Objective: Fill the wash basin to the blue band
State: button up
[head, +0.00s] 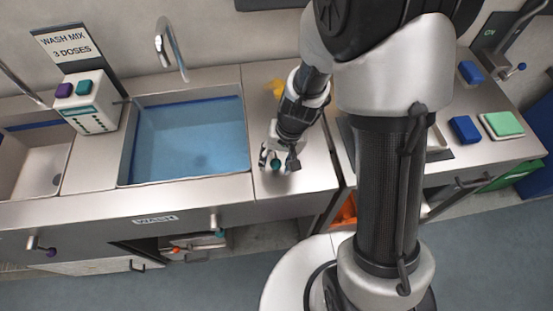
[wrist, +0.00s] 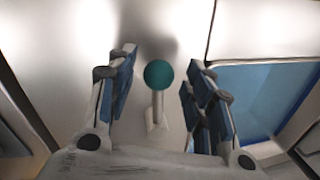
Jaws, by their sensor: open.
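The wash basin (head: 123,150) is set in the metal counter above a WASH label (head: 155,219). Blue water (head: 190,145) covers its floor, and a darker blue band (head: 190,103) shows along the back wall above the water. A curved spout (head: 168,45) stands behind it; I see no stream from it. A lever with a teal ball knob (wrist: 159,74) stands on the counter right of the basin. My gripper (head: 277,160) is open around this knob, which shows between the fingers in the wrist view (wrist: 158,95), with gaps on both sides.
A dispenser (head: 88,108) with purple and teal buttons stands left of the basin, before a sign (head: 68,47) reading WASH MIX 3 DOSES. Another basin (head: 30,165) is at far left. Blue blocks (head: 464,129) and a green sponge-like block (head: 502,124) lie at right.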

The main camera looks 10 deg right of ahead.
jog(key=shift+r, duration=0.15)
notch_tip(320, 180, up, 12)
jog(key=d, duration=0.2)
jog(key=shift+s+f, duration=0.2)
jog(key=shift+s, duration=0.1)
jog(key=shift+d, duration=0.1)
jog(key=s+d+r+n+t+h, duration=0.1)
jog(key=s+d+r+t, duration=0.1)
jog(key=s+r, duration=0.5)
jog(key=s+d+r+n+t+h, duration=0.1)
jog(key=s+d+r+t, duration=0.1)
jog(key=s+r, duration=0.5)
jog(key=shift+s+d, duration=0.55)
jog(key=shift+d, duration=0.25)
jog(key=shift+r, duration=0.1)
dwell(0.7)
